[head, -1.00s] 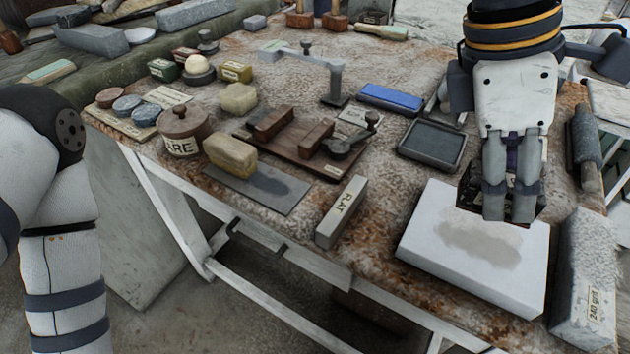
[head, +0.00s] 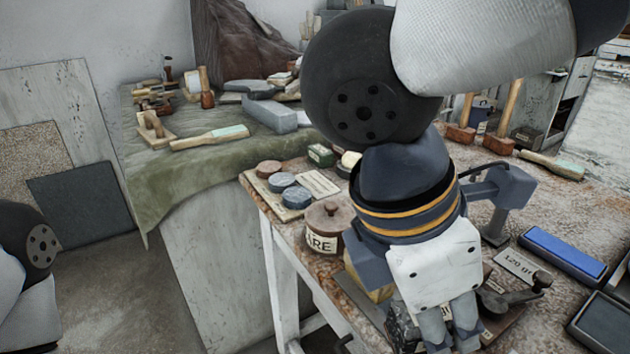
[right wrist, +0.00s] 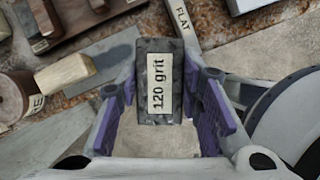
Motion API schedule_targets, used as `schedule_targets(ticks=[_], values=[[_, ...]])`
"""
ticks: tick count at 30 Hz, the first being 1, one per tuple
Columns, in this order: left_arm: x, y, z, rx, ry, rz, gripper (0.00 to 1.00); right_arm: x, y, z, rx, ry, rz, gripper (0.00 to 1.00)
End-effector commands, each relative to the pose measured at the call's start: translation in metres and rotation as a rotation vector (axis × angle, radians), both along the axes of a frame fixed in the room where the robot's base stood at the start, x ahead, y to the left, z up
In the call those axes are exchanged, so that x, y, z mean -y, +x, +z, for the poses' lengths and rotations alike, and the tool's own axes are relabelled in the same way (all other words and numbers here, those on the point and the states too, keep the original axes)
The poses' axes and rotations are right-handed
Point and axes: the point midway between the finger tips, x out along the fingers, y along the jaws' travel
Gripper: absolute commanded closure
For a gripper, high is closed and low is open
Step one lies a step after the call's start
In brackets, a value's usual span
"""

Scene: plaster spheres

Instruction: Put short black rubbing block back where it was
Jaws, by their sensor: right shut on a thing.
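My right gripper (head: 450,325) is shut on a short black block with a cream label reading 120 grit. In the right wrist view the block (right wrist: 159,108) sits between the two fingers of the gripper (right wrist: 160,78). In the head view only a dark part of it (head: 402,332) shows beside the fingers. The block is over the front part of the bench; its height above the top is hard to tell. A card (head: 517,264) reading about 120 gr lies on the bench to the right of the gripper. My left gripper is out of view.
A lidded brown jar (head: 328,222) stands left of my right arm. A blue stone (head: 563,255) and a dark tray (head: 605,322) lie to the right. The wrist view shows a FLAT bar (right wrist: 183,22), a tan block (right wrist: 66,73) and a grey plate (right wrist: 108,55) nearby.

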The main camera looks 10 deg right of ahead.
Motion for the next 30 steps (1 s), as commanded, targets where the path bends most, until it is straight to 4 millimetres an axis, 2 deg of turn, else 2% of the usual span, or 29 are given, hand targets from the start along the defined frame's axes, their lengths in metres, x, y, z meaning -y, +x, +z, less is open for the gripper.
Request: schedule_targets(ticks=[3, 6, 12, 18, 29, 30], values=[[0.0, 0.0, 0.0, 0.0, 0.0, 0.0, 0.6, 0.017, 0.03, -0.022, -0.006, -0.001, -0.001, 0.98], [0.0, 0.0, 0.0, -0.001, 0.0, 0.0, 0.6, 0.025, 0.047, -0.046, -0.007, 0.0, 0.0, 0.98], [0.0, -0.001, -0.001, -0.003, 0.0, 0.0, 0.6, 0.034, 0.066, -0.07, -0.002, 0.001, 0.0, 0.98], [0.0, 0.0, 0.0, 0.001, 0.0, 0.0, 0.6, 0.035, 0.067, -0.1, -0.001, -0.001, 0.002, 0.98], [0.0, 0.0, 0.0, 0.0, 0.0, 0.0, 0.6, 0.035, 0.068, -0.105, 0.002, 0.0, 0.001, 0.98], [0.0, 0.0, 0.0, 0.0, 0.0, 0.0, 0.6, 0.035, 0.068, -0.105, 0.002, 0.001, 0.0, 0.58]])
